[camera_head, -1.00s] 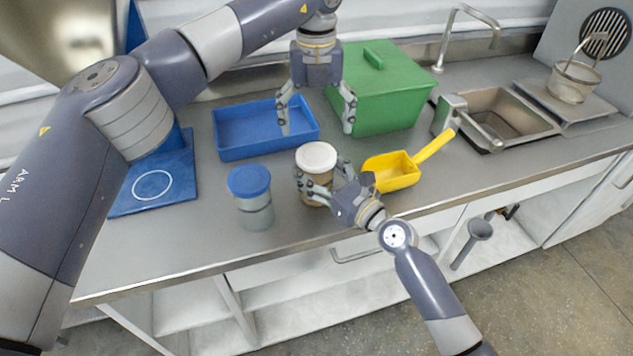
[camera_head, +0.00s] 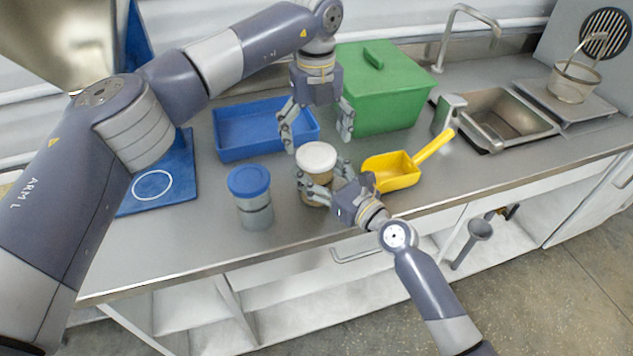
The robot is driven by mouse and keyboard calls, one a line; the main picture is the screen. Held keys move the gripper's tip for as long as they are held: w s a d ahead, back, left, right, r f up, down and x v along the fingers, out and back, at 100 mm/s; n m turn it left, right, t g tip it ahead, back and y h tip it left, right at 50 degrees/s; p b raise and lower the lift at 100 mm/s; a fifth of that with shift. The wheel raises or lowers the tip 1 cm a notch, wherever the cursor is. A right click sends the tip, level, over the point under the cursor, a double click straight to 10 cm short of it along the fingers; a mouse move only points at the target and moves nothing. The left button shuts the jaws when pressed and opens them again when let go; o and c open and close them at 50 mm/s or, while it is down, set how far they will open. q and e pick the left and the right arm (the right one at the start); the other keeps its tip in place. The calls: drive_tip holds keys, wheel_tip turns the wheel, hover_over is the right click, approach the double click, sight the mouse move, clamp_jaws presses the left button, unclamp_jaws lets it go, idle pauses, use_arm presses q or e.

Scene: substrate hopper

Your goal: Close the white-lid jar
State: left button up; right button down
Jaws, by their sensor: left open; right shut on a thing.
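The white-lid jar (camera_head: 316,178) stands upright on the steel counter. Its white lid (camera_head: 316,156) sits on top; I cannot tell whether it is tight. My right gripper (camera_head: 316,190) is shut around the jar's body, below the lid, from the right and front side. My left gripper (camera_head: 317,138) is open and empty, pointing down above and slightly behind the white lid, fingers spread wide, apart from it.
A blue-lid jar (camera_head: 250,197) stands to the left. A blue tray (camera_head: 240,150) lies behind, a green box (camera_head: 385,95) at the back. A yellow scoop (camera_head: 392,172) lies to the right. The counter's front edge (camera_head: 270,255) is close.

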sight(316, 154)
use_arm(q)
drive_tip(key=shift+f, duration=2.3)
drive_tip(key=c, duration=1.1)
drive_tip(key=m, duration=1.4)
drive_tip(key=shift+m, duration=0.3)
drive_tip(key=o, duration=1.2)
drive_tip(key=shift+c, duration=0.2)
